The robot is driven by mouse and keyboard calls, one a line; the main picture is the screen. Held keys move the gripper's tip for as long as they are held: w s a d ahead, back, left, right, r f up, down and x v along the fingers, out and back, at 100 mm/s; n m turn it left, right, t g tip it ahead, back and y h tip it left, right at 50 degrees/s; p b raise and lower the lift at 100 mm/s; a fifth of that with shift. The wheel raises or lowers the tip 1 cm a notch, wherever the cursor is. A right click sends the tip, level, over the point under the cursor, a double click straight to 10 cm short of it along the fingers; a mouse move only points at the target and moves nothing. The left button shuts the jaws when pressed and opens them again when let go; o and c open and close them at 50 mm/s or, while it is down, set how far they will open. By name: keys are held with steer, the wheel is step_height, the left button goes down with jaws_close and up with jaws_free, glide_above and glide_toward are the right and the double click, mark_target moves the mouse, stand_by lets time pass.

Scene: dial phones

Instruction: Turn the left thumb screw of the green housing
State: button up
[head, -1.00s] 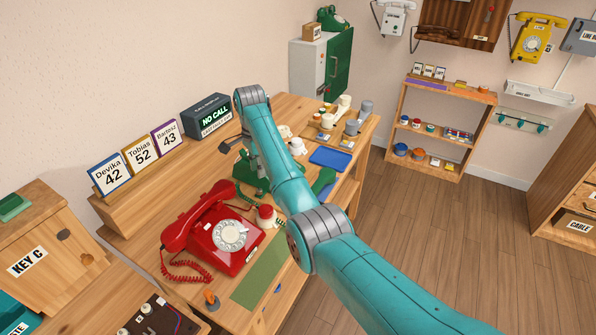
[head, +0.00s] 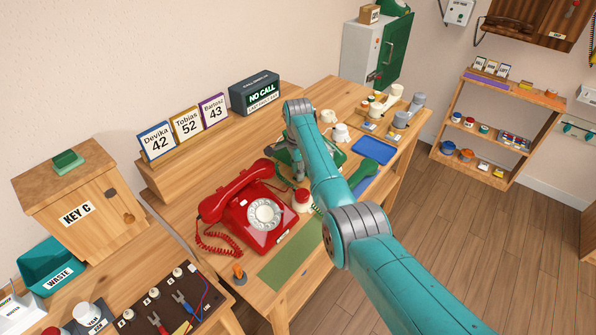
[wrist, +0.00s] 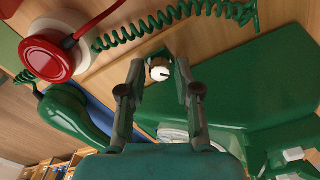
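The green housing (wrist: 250,85) fills the right of the wrist view. In the head view the green housing (head: 284,158) stands behind the red phone, mostly hidden by my arm. One thumb screw (wrist: 159,72), pale-faced with a dark mark and a brass-coloured rim, shows at the housing's edge in the wrist view. My gripper (wrist: 160,63) is open, with one finger on each side of this screw in the picture. I see a gap on both sides; I cannot tell the distance in depth. No other thumb screw is clearly visible.
A green handset (wrist: 75,118) lies beside the housing, near a blue tray (head: 375,149). A red-and-white round object (wrist: 50,55) and a green coiled cord (wrist: 160,20) are close by. The red phone (head: 250,210) stands in front. Cups crowd the table's far end.

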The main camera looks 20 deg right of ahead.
steer(key=shift+f, duration=0.2)
jaws_close()
steer(key=shift+n, duration=0.4)
steer(key=n, duration=0.3)
steer(key=shift+n, duration=1.8)
